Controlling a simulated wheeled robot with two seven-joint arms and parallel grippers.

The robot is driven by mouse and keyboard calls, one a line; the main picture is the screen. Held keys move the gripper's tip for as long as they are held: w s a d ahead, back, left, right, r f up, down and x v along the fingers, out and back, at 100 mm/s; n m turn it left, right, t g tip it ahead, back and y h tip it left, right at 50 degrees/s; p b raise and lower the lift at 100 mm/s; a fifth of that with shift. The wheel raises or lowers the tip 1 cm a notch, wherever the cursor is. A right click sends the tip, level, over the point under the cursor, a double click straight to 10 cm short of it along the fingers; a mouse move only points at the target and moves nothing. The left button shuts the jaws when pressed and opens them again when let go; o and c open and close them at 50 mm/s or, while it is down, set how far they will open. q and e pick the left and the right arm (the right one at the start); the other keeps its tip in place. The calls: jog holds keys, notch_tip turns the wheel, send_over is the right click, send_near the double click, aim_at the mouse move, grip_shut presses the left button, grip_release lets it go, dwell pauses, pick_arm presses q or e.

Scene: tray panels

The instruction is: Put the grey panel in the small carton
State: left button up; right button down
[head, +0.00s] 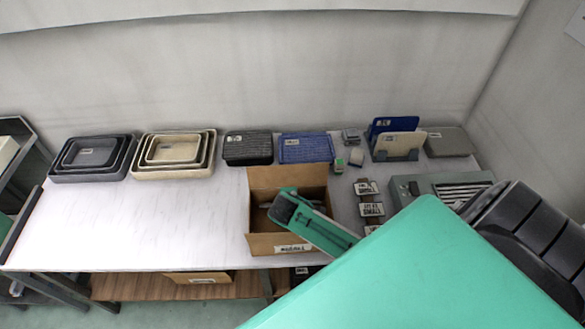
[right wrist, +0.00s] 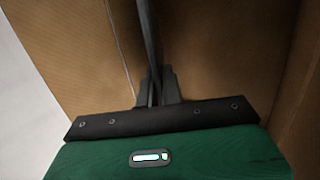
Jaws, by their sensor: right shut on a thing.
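The small carton (head: 277,244) stands open on the table, its back flap raised and a label on its front. My right gripper (right wrist: 157,88) is inside the carton's opening in the right wrist view, brown cardboard walls around it. Its fingers are shut on a thin dark grey panel (right wrist: 148,35), seen edge-on and stretching away from the fingers. In the head view my green right hand (head: 300,218) reaches over the carton from the right and hides most of the inside. Whether the panel touches the carton's floor cannot be told. My left gripper is not in view.
Nested grey trays (head: 62,171) and beige trays (head: 143,172) stand at the back left. A black basket (head: 248,148), a blue one (head: 305,148) and a rack (head: 399,155) with blue and beige panels line the back. The table's left middle is clear.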

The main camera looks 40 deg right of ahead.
jog(key=shift+f, duration=0.65)
dwell(0.3)
jog(key=c, duration=1.5)
grip_release()
notch_tip(320, 180, up, 20)
jog(key=b, duration=0.4)
jog(key=shift+a, duration=0.1)
